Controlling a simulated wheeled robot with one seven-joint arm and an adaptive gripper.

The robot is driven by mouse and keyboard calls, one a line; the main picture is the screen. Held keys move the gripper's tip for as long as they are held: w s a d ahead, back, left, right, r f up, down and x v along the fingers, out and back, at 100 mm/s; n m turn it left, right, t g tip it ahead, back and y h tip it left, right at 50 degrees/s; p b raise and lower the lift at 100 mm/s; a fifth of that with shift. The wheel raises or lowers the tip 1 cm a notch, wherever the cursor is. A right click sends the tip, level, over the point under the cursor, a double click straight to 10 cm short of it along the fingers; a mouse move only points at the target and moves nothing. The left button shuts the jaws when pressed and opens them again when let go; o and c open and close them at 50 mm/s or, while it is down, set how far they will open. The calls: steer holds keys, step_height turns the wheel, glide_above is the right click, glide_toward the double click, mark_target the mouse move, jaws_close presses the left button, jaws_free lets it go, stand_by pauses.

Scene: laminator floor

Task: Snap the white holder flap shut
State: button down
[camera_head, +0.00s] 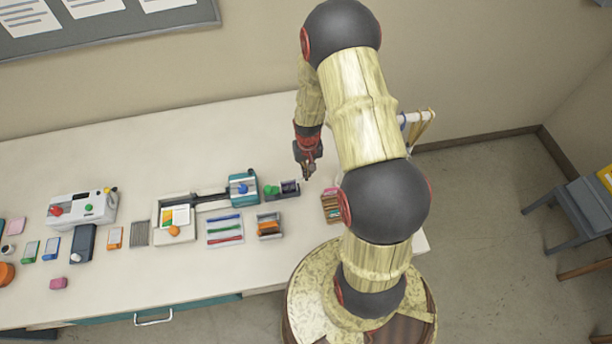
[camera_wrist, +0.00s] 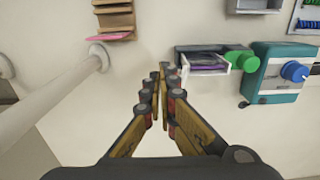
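A small white and grey holder (camera_wrist: 203,66) with purple contents lies beside a green knob (camera_wrist: 241,61) in the wrist view. It also shows on the table in the head view as a small grey-white box (camera_head: 289,188) with the green knob (camera_head: 271,190) to its left. I cannot clearly tell the flap from the holder's white front edge, but its contents are exposed. My gripper (camera_head: 307,176) is above the table close to the holder, apart from it. In the wrist view my gripper (camera_wrist: 163,72) has its fingertips together, with nothing visible between them.
A teal device with a blue knob (camera_wrist: 277,76) stands beside the green knob. A brown stepped rack (camera_wrist: 115,18) and a white post (camera_wrist: 75,83) are on the other side in the wrist view. A tray with orange items (camera_head: 268,226) is nearby.

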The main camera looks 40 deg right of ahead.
steer(key=shift+w+a, duration=0.35)
steer(key=shift+a, duration=0.4)
steer(key=shift+s+d+r+p, duration=0.15)
steer(key=shift+r+p, duration=0.5)
steer(key=shift+r, duration=0.5)
steer(key=shift+d+r+p, duration=0.15)
steer(key=shift+r+p, duration=0.55)
steer(key=shift+r, duration=0.5)
steer(key=shift+s+d+r+p, duration=0.15)
steer(key=shift+r+p, duration=0.5)
steer(key=shift+r, duration=0.5)
steer(key=shift+d, duration=0.1)
